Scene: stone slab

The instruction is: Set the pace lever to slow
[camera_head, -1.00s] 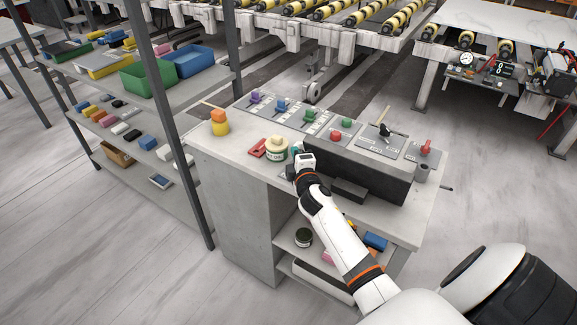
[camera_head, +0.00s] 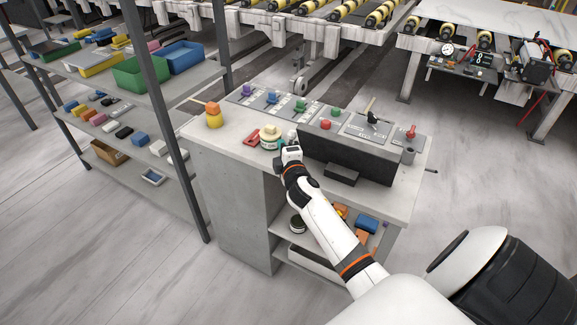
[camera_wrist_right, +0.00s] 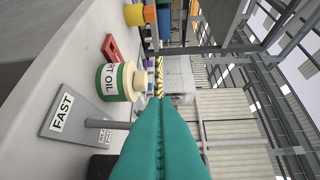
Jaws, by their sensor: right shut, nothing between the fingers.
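The teal fingers of my right gripper (camera_wrist_right: 165,145) are shut and empty in the right wrist view. Beside them a grey lever rod (camera_wrist_right: 105,124) rises from a grey plate (camera_wrist_right: 75,112) marked FAST. The rod's far end is hidden behind the fingers; I cannot tell whether they touch. A second label on the plate is mostly unreadable. In the head view my right gripper (camera_head: 286,143) is over the console top, beside the oil can and below a green-knobbed lever (camera_head: 299,104). Blue (camera_head: 271,97) and purple (camera_head: 246,91) levers stand farther left. My left gripper is out of view.
A red item (camera_head: 251,139) and a yellow-orange piece (camera_head: 213,115) lie farther left. Right are a red button (camera_head: 325,125), a black-hubbed selector (camera_head: 372,118) and a red lever (camera_head: 411,131).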

